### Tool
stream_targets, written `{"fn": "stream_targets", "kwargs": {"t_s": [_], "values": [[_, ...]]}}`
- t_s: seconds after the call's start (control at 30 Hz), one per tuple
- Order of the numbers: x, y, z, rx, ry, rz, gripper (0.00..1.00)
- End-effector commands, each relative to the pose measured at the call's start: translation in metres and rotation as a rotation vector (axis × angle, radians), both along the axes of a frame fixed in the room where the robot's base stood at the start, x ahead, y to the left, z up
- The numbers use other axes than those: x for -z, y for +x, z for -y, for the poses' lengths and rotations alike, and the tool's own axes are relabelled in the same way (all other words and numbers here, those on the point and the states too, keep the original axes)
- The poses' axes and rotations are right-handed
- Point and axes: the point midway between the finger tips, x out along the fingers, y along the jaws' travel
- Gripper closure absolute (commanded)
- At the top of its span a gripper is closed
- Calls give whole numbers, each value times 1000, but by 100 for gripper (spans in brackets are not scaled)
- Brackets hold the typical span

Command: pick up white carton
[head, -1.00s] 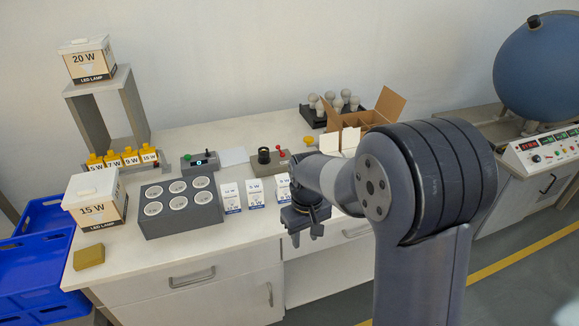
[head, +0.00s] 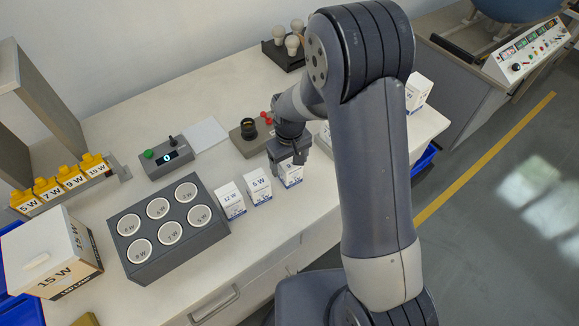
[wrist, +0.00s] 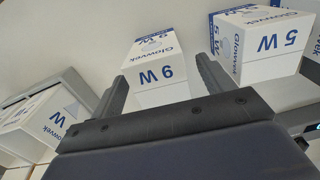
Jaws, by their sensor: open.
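The small white 9 W carton (head: 291,177) stands on the bench at the right end of a row of white cartons. My gripper (head: 288,155) is open right at this carton's top, pointing down at it. In the wrist view the 9 W carton (wrist: 158,62) shows between the two spread fingers (wrist: 162,75); I cannot tell whether either finger touches it. The white 5 W carton (head: 258,188) stands just to its left, and also shows in the wrist view (wrist: 268,45). The white 12 W carton (head: 231,202) is further left.
A grey socket block (head: 170,265) is left of the cartons. A control box with lit display (head: 168,160) and a box with a black socket (head: 247,142) stand behind. Another white carton (head: 418,90) is at the right. My arm hides part of the bench.

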Motion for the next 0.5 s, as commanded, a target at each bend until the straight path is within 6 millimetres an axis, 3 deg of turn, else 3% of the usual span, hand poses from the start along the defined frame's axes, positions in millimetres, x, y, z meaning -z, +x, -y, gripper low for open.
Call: {"fn": "stream_targets", "kwargs": {"t_s": [0.2,0.43,0.5], "values": [[17,0,0,1,0,-1,24],[18,0,0,1,0,0,24],[18,0,0,1,0,0,29]]}}
